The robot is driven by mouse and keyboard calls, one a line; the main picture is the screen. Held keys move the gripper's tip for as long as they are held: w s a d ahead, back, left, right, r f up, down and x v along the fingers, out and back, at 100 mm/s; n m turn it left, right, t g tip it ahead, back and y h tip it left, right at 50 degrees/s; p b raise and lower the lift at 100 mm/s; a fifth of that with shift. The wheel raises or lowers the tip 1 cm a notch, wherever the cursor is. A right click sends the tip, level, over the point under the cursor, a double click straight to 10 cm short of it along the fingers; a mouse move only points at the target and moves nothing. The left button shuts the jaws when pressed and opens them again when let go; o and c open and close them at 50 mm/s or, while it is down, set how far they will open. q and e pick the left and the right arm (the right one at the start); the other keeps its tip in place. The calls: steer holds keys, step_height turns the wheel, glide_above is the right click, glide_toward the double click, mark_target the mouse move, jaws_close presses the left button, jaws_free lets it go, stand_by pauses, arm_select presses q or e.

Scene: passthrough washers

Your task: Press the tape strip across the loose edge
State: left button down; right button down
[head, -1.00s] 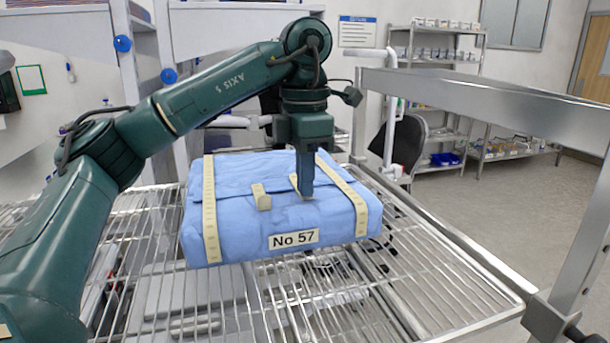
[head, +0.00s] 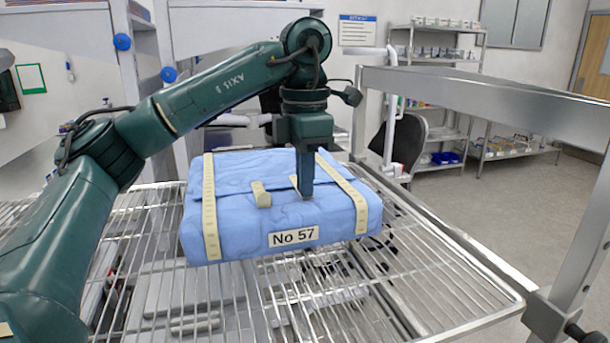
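A blue wrapped pack (head: 235,225) labelled "No 57" (head: 294,237) lies on a wire rack. Two long cream tape bands run over it, one on the left (head: 210,215) and one on the right (head: 350,192). A short cream tape strip (head: 261,194) sits near the middle of the top, across the front fold. Another cream piece (head: 293,181) shows partly behind my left gripper. My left gripper (head: 306,195) points straight down, its tip at the pack's top near the front edge. Its fingers look together, and I see nothing held between them. My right gripper is out of view.
The wire rack (head: 440,290) extends around the pack, with free room in front and to the right. A metal frame rail (head: 480,98) and post stand at the right. Stocked shelves (head: 440,95) and a dark chair (head: 400,145) are behind.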

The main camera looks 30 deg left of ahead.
arm_select(q)
steer(key=c, duration=1.6)
jaws_free()
steer(key=shift+o, duration=0.2)
step_height(320, 180, up, 13)
steer(key=p, duration=0.1)
